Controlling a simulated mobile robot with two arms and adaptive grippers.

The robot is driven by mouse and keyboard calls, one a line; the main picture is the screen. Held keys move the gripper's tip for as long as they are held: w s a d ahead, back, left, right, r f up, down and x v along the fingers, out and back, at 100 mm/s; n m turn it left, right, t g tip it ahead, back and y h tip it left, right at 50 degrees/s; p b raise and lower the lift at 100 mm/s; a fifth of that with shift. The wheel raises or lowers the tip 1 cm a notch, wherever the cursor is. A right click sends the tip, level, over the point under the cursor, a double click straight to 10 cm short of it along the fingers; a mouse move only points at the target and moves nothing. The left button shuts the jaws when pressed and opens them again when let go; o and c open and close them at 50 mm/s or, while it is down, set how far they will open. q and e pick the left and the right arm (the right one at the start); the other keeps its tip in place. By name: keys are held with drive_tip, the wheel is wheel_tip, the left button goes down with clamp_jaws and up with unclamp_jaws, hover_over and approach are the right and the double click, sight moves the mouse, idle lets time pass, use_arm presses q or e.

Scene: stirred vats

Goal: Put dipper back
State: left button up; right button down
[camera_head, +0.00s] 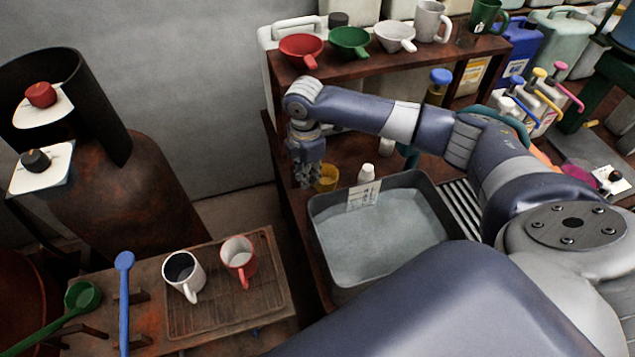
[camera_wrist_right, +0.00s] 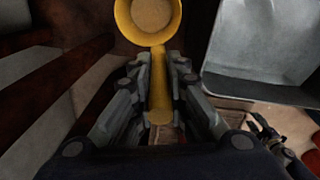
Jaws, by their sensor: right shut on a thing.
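A yellow dipper shows in the head view (camera_head: 327,178) with its cup low beside the grey basin, just below my right gripper (camera_head: 308,178). In the right wrist view its round cup (camera_wrist_right: 150,18) is at the top and its handle runs down between the fingers. My right gripper (camera_wrist_right: 160,85) is shut on this handle. A blue dipper (camera_head: 124,300) and a green dipper (camera_head: 82,297) lie on rests at the lower left in the head view.
A grey basin (camera_head: 322,215) of cloudy liquid stands right of my right gripper. A white mug (camera_head: 184,275) and a red mug (camera_head: 239,260) stand on a rack at lower left. Funnels and mugs line the shelf (camera_head: 350,69) behind. A white bottle (camera_head: 367,173) stands behind the basin.

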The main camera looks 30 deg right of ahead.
wheel_tip(320, 180, down, 8)
drive_tip(key=p, duration=0.1)
drive_tip(key=c, duration=1.9)
unclamp_jaws()
wheel_tip(320, 180, up, 12)
drive_tip(key=shift+s+a+r+b, duration=0.1)
drive_tip(key=shift+s+b, duration=0.05)
drive_tip(key=shift+b, duration=0.9)
